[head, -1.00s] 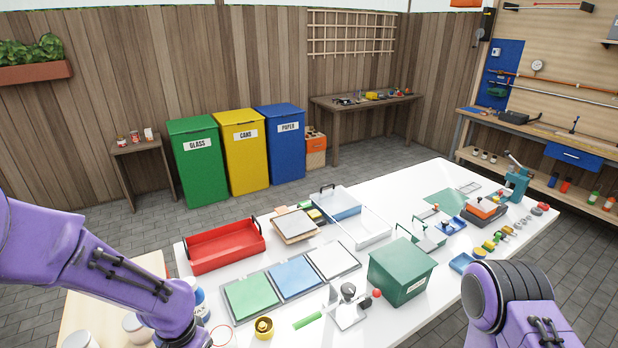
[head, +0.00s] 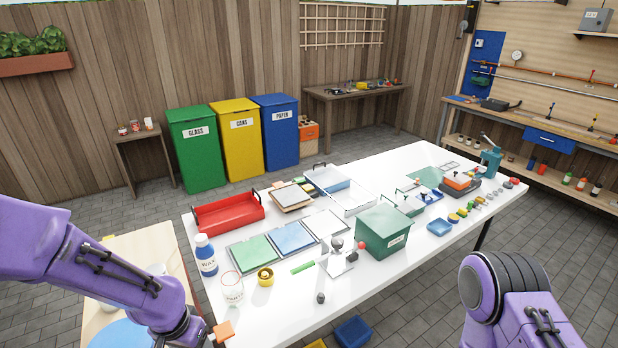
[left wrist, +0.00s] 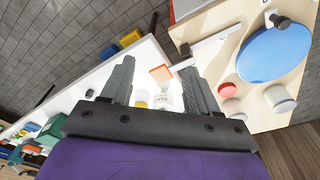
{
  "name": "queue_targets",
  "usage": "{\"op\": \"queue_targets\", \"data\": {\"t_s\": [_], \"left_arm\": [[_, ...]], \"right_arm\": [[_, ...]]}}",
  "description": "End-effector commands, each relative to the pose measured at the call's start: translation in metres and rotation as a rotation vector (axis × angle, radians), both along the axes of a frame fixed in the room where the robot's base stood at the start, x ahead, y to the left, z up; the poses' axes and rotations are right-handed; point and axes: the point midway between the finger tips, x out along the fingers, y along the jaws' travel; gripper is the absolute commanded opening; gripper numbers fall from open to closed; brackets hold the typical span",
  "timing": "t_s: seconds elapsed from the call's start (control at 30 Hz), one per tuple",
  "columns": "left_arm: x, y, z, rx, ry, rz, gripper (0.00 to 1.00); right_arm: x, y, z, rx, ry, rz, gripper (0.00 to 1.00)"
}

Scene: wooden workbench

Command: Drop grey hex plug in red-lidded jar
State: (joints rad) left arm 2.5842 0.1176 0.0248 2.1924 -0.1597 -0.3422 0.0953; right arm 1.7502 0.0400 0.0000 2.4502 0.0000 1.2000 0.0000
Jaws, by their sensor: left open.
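A small dark grey plug (head: 320,298) stands on the white table near its front edge. It also looks like the small dark piece in the left wrist view (left wrist: 88,93). A jar with a red lid (left wrist: 228,90) is on the light wooden side table in the left wrist view; my left arm seems to hide it in the head view. My left gripper (left wrist: 158,75) is open, its fingers spread and apart from both. An orange block (left wrist: 160,73) shows between the fingers; I cannot tell its distance from them. My right gripper is out of view.
A blue disc (left wrist: 275,54) and pale jars (left wrist: 279,98) are on the side table. The front of the white table is mostly clear.

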Motion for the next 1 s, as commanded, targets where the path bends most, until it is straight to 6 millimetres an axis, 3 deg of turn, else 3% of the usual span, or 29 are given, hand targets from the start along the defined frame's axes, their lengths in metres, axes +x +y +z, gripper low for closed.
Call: {"op": "queue_targets", "data": {"t_s": [0.33,0.47,0.57,0.67,0.7,0.8,0.9,1.0], "left_arm": [[0.036,-0.012,-0.002,-0.100,-0.249,0.183,0.60],[0.042,-0.010,-0.025,-0.137,-0.354,0.305,0.60],[0.035,-0.002,-0.064,-0.149,-0.431,0.434,0.60],[0.004,0.018,-0.133,-0.114,-0.498,0.602,0.60],[-0.018,0.028,-0.164,-0.083,-0.513,0.667,0.60],[-0.076,0.050,-0.227,0.012,-0.504,0.767,0.60],[-0.134,0.059,-0.273,0.091,-0.421,0.792,0.60],[-0.176,0.059,-0.303,0.134,-0.323,0.777,0.60]], "right_arm": [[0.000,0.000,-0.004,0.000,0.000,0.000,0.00],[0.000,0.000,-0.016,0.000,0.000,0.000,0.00],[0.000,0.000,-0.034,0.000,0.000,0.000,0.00],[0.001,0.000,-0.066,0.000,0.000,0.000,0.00],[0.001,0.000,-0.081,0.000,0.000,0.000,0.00],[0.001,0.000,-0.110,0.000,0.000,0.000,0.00],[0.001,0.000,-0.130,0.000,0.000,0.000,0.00],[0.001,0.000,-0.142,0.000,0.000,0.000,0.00]]}}
